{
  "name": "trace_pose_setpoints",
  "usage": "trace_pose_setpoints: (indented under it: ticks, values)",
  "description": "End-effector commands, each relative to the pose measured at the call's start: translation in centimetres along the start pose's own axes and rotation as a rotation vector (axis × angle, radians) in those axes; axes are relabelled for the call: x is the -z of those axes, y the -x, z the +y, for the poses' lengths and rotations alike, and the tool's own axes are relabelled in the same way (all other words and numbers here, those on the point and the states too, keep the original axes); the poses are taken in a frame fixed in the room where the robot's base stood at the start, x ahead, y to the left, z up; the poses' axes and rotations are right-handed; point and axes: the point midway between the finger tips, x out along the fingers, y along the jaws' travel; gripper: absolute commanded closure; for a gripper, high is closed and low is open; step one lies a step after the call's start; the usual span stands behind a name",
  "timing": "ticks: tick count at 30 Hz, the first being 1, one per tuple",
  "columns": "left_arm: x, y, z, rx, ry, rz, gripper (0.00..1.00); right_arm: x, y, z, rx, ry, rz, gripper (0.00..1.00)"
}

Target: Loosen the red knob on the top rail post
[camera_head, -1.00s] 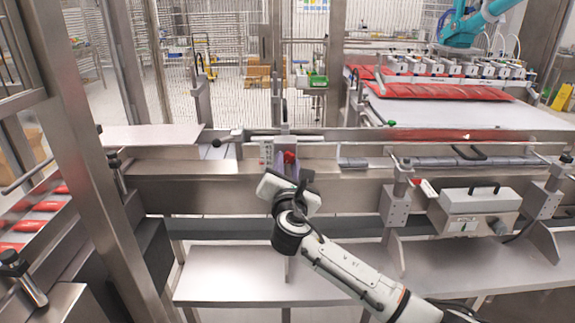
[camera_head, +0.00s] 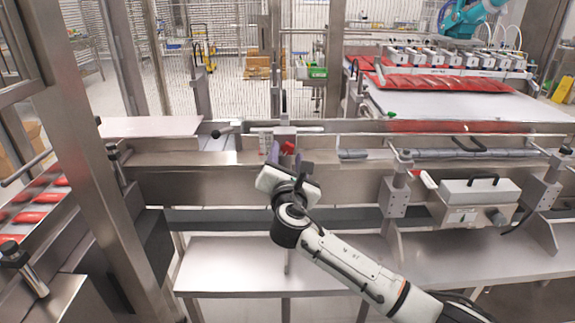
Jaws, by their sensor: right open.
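The red knob (camera_head: 288,147) sits on the top rail post (camera_head: 284,132), at the middle of the steel rail. My right gripper (camera_head: 288,157) reaches up from the lower right, just in front of the knob. Its two dark fingers stand apart, one to the left of the knob and one to the right and a little lower. From this view I cannot tell whether they touch the knob. The lower part of the post is hidden behind the gripper. My left gripper is not in view.
A steel rail (camera_head: 440,127) runs across behind the gripper. A clamp post (camera_head: 394,195) and a grey box with a handle (camera_head: 478,200) stand to the right. A steel upright (camera_head: 85,150) is at the left. A bare shelf (camera_head: 235,262) lies below.

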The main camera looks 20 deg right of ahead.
Motion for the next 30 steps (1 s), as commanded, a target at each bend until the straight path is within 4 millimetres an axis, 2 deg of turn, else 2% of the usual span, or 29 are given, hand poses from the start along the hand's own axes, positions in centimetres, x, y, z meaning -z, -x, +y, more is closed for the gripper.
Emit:
trace_pose_setpoints:
  ticks: [15, 20, 30]
  values:
    - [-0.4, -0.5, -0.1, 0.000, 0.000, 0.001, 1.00, 0.2, 8.7, -0.1, -0.001, 0.002, 0.003, 0.55]
    - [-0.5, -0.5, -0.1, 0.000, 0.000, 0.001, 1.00, 0.1, 9.7, -0.1, 0.000, 0.002, 0.003, 0.55]
    - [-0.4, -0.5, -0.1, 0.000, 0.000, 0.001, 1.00, 0.1, 9.8, -0.1, 0.001, 0.003, 0.002, 0.55]
